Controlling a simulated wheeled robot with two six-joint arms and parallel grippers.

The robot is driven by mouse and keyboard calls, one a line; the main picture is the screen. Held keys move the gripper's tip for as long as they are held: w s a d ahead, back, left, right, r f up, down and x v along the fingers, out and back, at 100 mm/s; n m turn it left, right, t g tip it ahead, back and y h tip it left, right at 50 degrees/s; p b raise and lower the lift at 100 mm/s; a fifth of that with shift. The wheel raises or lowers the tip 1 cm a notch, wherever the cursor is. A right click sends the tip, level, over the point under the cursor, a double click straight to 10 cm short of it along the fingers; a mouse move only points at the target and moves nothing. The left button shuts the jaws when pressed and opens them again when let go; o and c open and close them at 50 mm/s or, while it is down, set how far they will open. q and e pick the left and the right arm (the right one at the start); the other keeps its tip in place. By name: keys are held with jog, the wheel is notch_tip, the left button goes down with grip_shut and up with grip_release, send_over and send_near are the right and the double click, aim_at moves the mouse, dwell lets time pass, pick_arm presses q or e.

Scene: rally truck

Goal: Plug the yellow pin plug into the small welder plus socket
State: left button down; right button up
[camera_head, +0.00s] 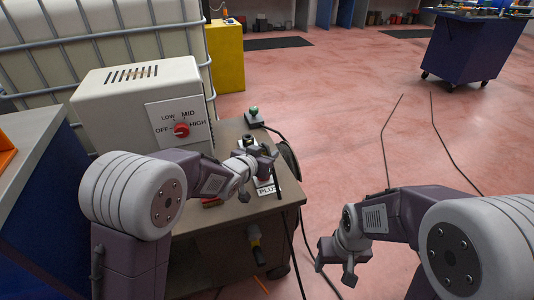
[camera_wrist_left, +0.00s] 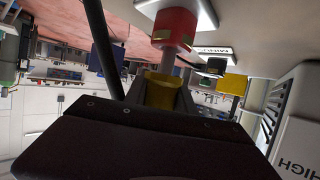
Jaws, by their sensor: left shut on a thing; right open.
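My left gripper (camera_head: 262,166) is over the welder cart, just above the PLUS label (camera_head: 266,189). In the left wrist view it is shut on the yellow pin plug (camera_wrist_left: 163,92). A silver pin (camera_wrist_left: 168,57) runs from the plug toward the red plus socket (camera_wrist_left: 172,28), and the two overlap in this view. I cannot tell whether the pin is inside the socket or only in front of it. In the head view the plug is mostly hidden by the gripper. My right gripper (camera_head: 338,262) is open and empty, over the floor to the right of the cart.
The white welder box (camera_head: 140,95) with a red knob (camera_head: 181,130) stands on the cart top (camera_head: 225,222). A dark socket (camera_wrist_left: 215,65) is beside a label in the left wrist view. Black cables (camera_head: 293,255) hang at the cart's right. Floor farther right is mostly clear.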

pick_arm(q)
jog(key=shift+f+b, duration=0.9)
jog(key=shift+f, duration=0.3)
jog(key=c, duration=0.9)
grip_release()
jog(key=shift+c, duration=0.2)
jog(key=p+v, duration=0.3)
jog(key=v, duration=0.5)
jog(key=shift+w+r, duration=0.1)
jog(key=shift+s+a+r, duration=0.1)
jog(key=shift+s+a, duration=0.2)
jog(key=shift+s, duration=0.3)
